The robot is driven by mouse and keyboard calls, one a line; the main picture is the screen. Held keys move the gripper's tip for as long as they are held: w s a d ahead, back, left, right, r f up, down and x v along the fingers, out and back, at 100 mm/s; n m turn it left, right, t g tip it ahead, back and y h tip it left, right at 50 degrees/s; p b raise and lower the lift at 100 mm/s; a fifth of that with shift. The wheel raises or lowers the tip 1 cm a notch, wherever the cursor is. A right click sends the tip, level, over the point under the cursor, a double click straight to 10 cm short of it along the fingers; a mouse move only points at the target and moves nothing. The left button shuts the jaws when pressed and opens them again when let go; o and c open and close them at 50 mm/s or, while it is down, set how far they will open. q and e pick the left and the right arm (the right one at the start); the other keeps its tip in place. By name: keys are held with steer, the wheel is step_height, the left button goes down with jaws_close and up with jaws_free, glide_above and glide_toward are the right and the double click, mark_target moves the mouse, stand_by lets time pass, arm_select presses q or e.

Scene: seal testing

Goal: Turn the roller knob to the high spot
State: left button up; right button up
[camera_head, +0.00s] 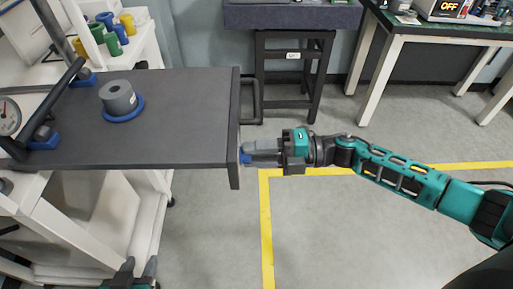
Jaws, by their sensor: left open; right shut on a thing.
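A blue knob (244,158) sits at the right end plate (235,120) of the dark grey table top, mostly hidden by my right gripper. My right gripper (251,153) reaches in from the right and is shut on this knob, its grey fingers close to the plate. A grey cylinder (119,97) with a hole in its top stands on a blue round base on the table top. My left gripper (138,266) shows at the bottom edge, its two fingertips apart and empty, below the table top. No marking of a high spot can be made out.
The dark table top (185,110) has clear room right of the cylinder. A pressure gauge (8,116) and a black lever (60,85) stand at its left. White shelving (130,220) is beneath and behind. A dark stool (290,75) and a bench with an instrument (452,10) are at the back.

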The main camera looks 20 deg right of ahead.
steer(key=shift+m, duration=0.5)
steer(key=o, duration=1)
steer(key=shift+o, duration=0.2)
steer(key=shift+d, duration=0.15)
